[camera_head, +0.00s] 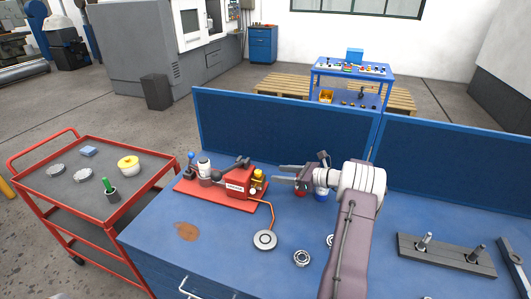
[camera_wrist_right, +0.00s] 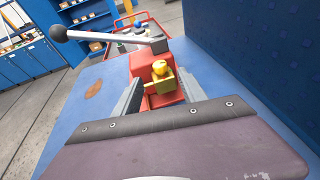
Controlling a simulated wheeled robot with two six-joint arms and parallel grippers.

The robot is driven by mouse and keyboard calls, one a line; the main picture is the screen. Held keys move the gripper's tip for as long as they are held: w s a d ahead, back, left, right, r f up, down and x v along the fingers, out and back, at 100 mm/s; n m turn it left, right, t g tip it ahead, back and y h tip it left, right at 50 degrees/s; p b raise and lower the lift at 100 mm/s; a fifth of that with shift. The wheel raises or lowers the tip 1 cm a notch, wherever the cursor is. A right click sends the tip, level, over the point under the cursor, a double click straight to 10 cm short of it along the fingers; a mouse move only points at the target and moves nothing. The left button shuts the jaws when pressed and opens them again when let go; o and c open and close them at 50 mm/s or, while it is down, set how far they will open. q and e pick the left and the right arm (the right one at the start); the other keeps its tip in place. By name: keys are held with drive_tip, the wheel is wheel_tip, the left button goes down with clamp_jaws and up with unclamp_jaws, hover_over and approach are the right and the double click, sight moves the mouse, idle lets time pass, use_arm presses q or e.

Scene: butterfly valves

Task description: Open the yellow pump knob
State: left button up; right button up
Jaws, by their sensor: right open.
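The yellow pump knob (camera_head: 258,174) sits on the right end of the red pump (camera_head: 236,185), which stands on a red base plate on the blue workbench. The knob also shows in the wrist view (camera_wrist_right: 160,68), on a yellow block in front of the red pump body (camera_wrist_right: 146,64). My right gripper (camera_head: 277,173) is open and empty, just right of the knob, pointing left at it. In the wrist view its two fingers (camera_wrist_right: 160,78) stand apart on either side of the knob in the picture; I see no contact. My left gripper is not in view.
A silver lever with a black ball (camera_wrist_right: 58,34) reaches over the pump. A copper pipe (camera_head: 271,214) runs to a round gauge (camera_head: 265,240). A blue panel (camera_head: 285,130) stands behind. A red cart (camera_head: 90,180) is at left; a grey fixture (camera_head: 445,254) lies at right.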

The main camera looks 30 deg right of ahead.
sight(260, 172)
drive_tip(key=shift+g+h, duration=0.3)
drive_tip(key=shift+g, duration=0.3)
drive_tip(key=p+x, duration=0.1)
drive_tip(key=x, duration=0.2)
drive_tip(key=p+x, duration=0.2)
drive_tip(key=r+p+x, duration=0.1)
drive_tip(key=p+x, duration=0.1)
drive_tip(key=x, duration=0.1)
drive_tip(key=shift+w+a+f, duration=0.1)
drive_tip(key=shift+w+a, duration=0.2)
drive_tip(key=shift+w, duration=0.15)
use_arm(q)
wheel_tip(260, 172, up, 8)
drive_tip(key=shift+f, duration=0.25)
use_arm(e)
drive_tip(key=shift+c, duration=0.3)
